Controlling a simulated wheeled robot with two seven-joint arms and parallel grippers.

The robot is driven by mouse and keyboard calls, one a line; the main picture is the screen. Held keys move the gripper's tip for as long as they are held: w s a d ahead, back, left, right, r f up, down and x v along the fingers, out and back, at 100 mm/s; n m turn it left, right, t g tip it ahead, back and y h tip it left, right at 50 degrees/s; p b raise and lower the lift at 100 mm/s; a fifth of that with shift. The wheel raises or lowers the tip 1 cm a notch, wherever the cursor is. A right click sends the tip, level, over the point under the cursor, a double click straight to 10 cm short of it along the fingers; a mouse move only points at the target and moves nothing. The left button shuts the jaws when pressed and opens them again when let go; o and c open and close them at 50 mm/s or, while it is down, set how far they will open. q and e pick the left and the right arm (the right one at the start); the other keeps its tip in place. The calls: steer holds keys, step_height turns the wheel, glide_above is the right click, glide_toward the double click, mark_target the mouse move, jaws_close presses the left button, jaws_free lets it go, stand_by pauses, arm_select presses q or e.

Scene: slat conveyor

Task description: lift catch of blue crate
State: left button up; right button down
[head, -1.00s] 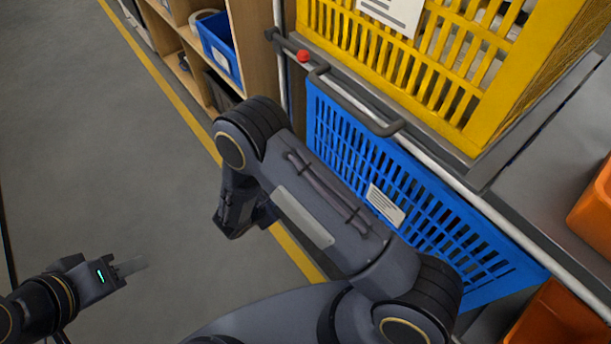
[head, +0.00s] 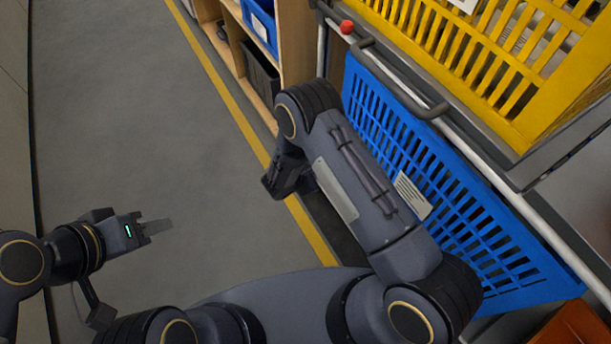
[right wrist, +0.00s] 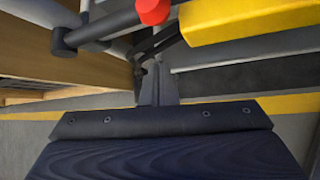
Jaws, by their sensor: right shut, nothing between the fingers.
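The blue crate (head: 385,125) hangs tilted under the yellow crate, with a white label on its slotted side. A red knob (head: 347,27) on a dark bar at its upper left corner looks like the catch; the knob also shows at the top of the right wrist view (right wrist: 152,12). In that view my right gripper (right wrist: 158,82) is shut and empty, pointing toward the bar, below the knob in the picture and apart from it.
The yellow crate (head: 490,65) stands on the rack above the blue one. A dark grey handle (head: 400,80) sticks out from the rack's edge. Wooden shelves (head: 300,45) with bins stand at the back. An orange bin (head: 575,328) is at lower right. The floor at left is clear.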

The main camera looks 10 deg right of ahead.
steer(key=shift+s+d+r, duration=0.15)
steer(key=shift+d+r, duration=0.4)
steer(key=shift+r, duration=0.3)
steer(key=shift+s+d+r, duration=0.15)
steer(key=shift+d+r, duration=0.4)
steer(key=shift+r, duration=0.25)
steer(key=shift+r, duration=0.1)
steer(key=shift+r+g+p, duration=0.25)
steer(key=shift+g+p, duration=0.05)
steer(key=shift+p, duration=0.25)
